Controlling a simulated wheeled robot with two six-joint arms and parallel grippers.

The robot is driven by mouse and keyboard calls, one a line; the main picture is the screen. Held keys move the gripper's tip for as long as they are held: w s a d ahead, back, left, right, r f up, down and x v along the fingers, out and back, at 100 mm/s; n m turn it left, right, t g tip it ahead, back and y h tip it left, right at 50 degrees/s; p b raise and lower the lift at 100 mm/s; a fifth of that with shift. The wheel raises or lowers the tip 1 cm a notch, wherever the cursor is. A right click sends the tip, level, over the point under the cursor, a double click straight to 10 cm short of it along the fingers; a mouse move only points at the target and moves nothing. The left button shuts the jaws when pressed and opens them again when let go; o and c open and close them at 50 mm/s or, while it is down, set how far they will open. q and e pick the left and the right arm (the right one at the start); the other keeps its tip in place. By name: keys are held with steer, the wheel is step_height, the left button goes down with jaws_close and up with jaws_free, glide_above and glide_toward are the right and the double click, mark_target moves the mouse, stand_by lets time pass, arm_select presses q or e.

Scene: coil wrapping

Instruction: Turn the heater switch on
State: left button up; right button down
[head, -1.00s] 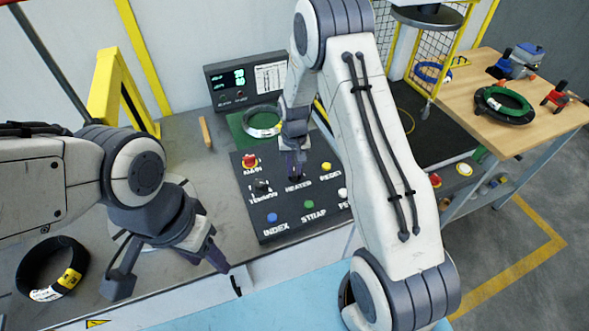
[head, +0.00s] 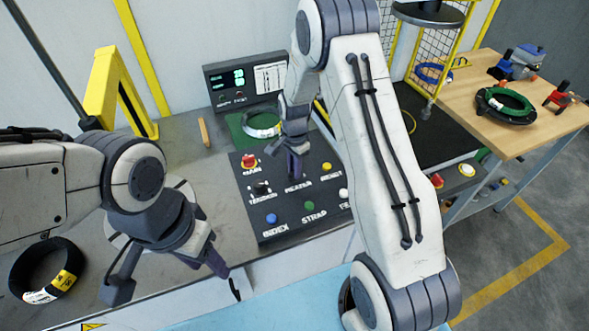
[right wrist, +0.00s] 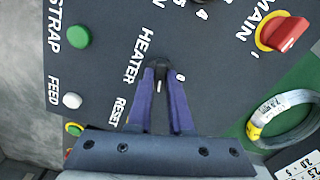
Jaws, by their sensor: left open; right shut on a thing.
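The dark control panel (head: 275,235) carries the heater switch, labelled HEATER. My right gripper is shut on the knob; a pale pointer line shows between the fingers. In the head view my right gripper (head: 294,172) comes down onto the panel and hides the knob. My left gripper (head: 172,282) is open and empty, left of the panel above the front of the bench.
The red MAIN switch (right wrist: 283,33) and the green STRAP (right wrist: 78,36) and white FEED (right wrist: 71,100) buttons are close by. A wrapped coil (head: 262,122) lies on a green mat behind the panel. A black coil (head: 46,270) lies at the left.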

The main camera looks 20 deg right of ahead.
steer(key=shift+m, duration=1.9)
steer(key=c, duration=0.8)
jaws_free()
steer(key=shift+r, duration=0.15)
step_height(320, 180, up, 10)
steer(key=shift+r+b, duration=0.15)
steer(key=shift+b, duration=1)
